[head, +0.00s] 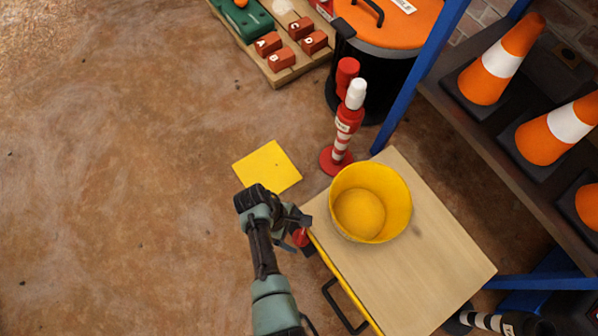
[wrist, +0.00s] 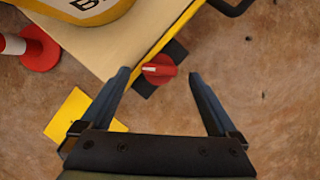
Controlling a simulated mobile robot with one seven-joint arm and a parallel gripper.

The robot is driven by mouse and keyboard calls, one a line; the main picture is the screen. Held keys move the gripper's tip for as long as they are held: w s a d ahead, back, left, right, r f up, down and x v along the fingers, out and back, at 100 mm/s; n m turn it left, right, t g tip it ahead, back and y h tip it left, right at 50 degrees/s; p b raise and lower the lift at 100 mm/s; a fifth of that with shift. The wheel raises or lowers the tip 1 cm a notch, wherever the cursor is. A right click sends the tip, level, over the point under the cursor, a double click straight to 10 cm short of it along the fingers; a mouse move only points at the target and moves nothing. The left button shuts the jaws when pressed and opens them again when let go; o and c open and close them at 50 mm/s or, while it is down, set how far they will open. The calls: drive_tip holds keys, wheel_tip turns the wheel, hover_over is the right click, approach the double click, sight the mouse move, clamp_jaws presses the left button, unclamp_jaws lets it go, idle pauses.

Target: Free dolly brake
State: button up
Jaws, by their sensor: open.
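The dolly (head: 441,262) has a pale wooden deck with a yellow edge and a black handle (head: 343,306). A red brake knob (wrist: 159,69) with a white mark sits on a black plate at the dolly's edge; in the head view the knob (head: 300,237) is partly hidden by my gripper. My gripper (head: 300,222) is open at the dolly's edge. In the wrist view my gripper (wrist: 160,78) has its fingers apart, with the knob between them, nearer the left finger. I cannot tell whether that finger touches it. A yellow bucket (head: 397,196) stands on the deck.
A red-and-white post (head: 345,130) stands beside the dolly. A yellow square (head: 267,167) lies on the floor. A blue-framed shelf (head: 421,70) with orange cones (head: 497,65) stands at right. A black bin (head: 370,85) is at the back. The floor at left is clear.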

drive_tip(key=p+v, duration=0.5)
drive_tip(key=v, duration=0.5)
drive_tip(key=shift+r, duration=0.2)
drive_tip(key=shift+c, duration=0.2)
drive_tip(key=shift+c, duration=1.2)
drive_tip(key=shift+s+d+f+m, duration=0.1)
drive_tip(key=shift+d+f+m, duration=0.1)
drive_tip(key=shift+m, duration=0.5)
drive_tip(key=shift+c, duration=1.2)
drive_tip(key=shift+s+d+f+m+y+b, duration=0.15)
drive_tip(key=shift+m+y+b, duration=0.1)
drive_tip(key=shift+m, duration=0.25)
drive_tip(key=shift+w+d+f+m+y+b, duration=0.15)
drive_tip(key=shift+m+y, duration=0.1)
drive_tip(key=shift+m, duration=0.25)
drive_tip(key=shift+c, duration=1)
drive_tip(key=r+m+t+y+b, duration=0.1)
drive_tip(key=r+m+y+b, duration=0.15)
drive_tip(key=m, duration=1.25)
hover_over(302, 237)
drive_tip(key=shift+y, duration=0.45)
wheel_tip(302, 237, down, 13)
drive_tip(key=b, duration=1)
drive_tip(key=shift+f, duration=0.25)
